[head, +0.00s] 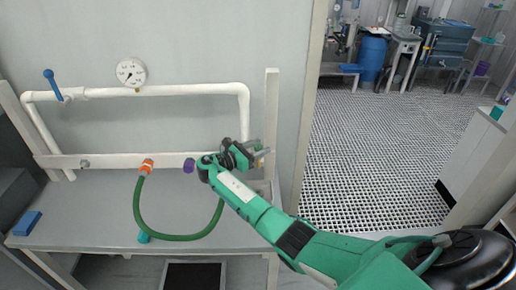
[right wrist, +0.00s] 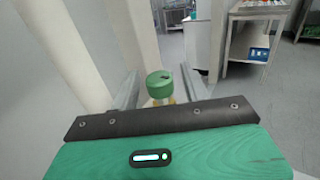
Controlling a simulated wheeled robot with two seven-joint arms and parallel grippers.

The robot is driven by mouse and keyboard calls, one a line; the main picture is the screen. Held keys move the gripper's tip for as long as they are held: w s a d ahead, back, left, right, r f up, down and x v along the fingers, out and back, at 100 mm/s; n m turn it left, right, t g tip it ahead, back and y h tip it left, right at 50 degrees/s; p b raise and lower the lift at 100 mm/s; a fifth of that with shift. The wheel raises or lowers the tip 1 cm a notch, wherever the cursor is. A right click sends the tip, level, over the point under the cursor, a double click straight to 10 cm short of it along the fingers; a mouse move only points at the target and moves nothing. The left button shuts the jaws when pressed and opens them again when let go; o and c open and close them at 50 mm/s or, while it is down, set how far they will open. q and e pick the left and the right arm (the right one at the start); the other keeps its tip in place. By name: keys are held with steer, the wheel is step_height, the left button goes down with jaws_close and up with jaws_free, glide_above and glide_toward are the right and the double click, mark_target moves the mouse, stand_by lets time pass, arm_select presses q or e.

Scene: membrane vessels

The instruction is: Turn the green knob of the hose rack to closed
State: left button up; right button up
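The green knob (right wrist: 160,84) shows in the right wrist view, between the two fingers and a little beyond the gripper's body. It has a dark mark on its top and a yellowish part below it. The hose rack (head: 120,160) is a white pipe frame on a grey table. My right gripper (head: 262,152) is at the rack's right end, with its fingers apart on either side of the knob; I cannot tell whether they touch it. In the head view the knob is mostly hidden by the gripper. My left gripper is not in view.
A green hose (head: 178,238) loops over the table, with an orange fitting (head: 147,166) at its left end. A gauge (head: 131,72) and a blue-handled valve (head: 53,83) sit on the pipe. A white post (head: 271,110) stands close to my right gripper. A blue block (head: 27,223) lies at left.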

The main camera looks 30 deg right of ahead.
steer(key=a+b, duration=0.4)
steer(key=a, duration=0.9)
steer(key=shift+a, duration=0.4)
steer(key=shift+s+a+f, duration=0.1)
